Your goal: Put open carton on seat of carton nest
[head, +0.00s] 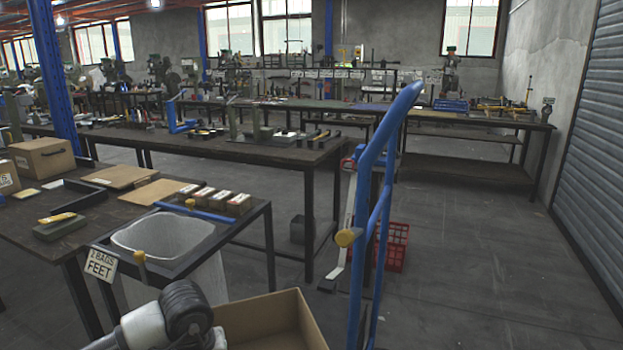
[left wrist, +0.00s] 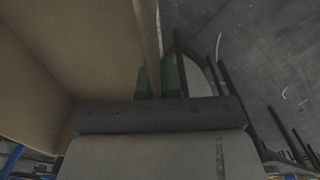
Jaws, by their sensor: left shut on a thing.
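An open carton (head: 272,322) of plain brown cardboard shows at the bottom of the head view, cut off by the frame edge, its open top facing up. My left arm reaches in beside it at the carton's left side. In the left wrist view my left gripper (left wrist: 158,80) has its green fingertips on either side of a carton wall (left wrist: 147,32), shut on it. The carton's inside fills the left of that view. My right gripper is not in view. I cannot make out a carton nest.
A dark bench (head: 120,215) with boxes and boards stands left, with a bag hanging in a frame (head: 172,240) at its corner. A blue hand truck (head: 375,180) stands upright ahead, near a red crate (head: 398,247). The floor at right is clear.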

